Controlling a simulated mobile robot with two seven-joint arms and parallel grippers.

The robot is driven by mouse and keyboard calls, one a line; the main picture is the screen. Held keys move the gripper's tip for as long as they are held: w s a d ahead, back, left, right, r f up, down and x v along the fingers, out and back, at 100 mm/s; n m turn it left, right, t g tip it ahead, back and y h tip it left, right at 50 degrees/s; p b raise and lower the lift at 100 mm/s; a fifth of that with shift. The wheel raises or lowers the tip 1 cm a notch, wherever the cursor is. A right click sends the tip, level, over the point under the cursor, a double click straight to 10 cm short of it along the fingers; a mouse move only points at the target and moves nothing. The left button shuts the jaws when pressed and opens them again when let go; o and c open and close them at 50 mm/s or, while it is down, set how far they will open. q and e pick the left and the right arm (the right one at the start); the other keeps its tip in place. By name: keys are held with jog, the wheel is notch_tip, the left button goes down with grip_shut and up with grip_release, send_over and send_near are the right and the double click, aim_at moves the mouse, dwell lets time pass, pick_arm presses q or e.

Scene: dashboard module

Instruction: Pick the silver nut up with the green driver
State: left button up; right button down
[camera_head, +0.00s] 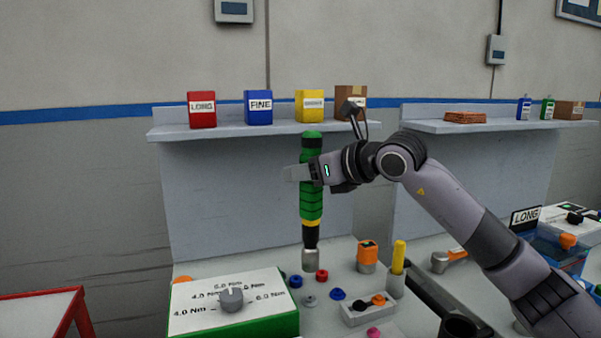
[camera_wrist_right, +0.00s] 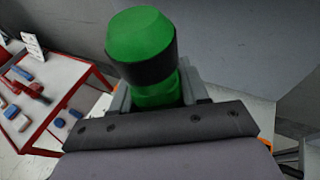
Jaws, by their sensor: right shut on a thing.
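The green driver (camera_head: 311,205) stands upright in my right gripper (camera_head: 303,173), which is shut around its green grip. Its yellow band, black collar and silver socket end (camera_head: 310,260) point down, above or at the bench among small nuts; I cannot tell whether it touches. In the right wrist view the driver's green cap (camera_wrist_right: 141,36) shows between the jaws (camera_wrist_right: 155,92). A silver-grey nut (camera_head: 309,301) lies on the bench a little in front of the socket. My left gripper is not in view.
Blue nuts (camera_head: 296,281) and a red nut (camera_head: 321,275) lie close by. The torque box with a dial (camera_head: 232,299) stands at front left. An orange-topped holder (camera_head: 367,255), a yellow-handled tool (camera_head: 398,258) and a grey tray (camera_head: 366,314) stand right. A shelf with boxes (camera_head: 258,107) is behind.

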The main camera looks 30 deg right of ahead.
aim_at(305, 209)
jog(key=shift+s+r, duration=0.1)
dwell(0.3)
jog(key=shift+f+b, duration=0.5)
jog(key=shift+b, duration=0.15)
jog(key=shift+f+b, duration=0.75)
jog(key=shift+f, duration=0.1)
jog(key=shift+f+b, duration=1.8)
jog(key=shift+f, duration=0.15)
jog(key=shift+f+b, duration=0.7)
jog(key=shift+b, duration=0.05)
jog(key=shift+r, duration=0.1)
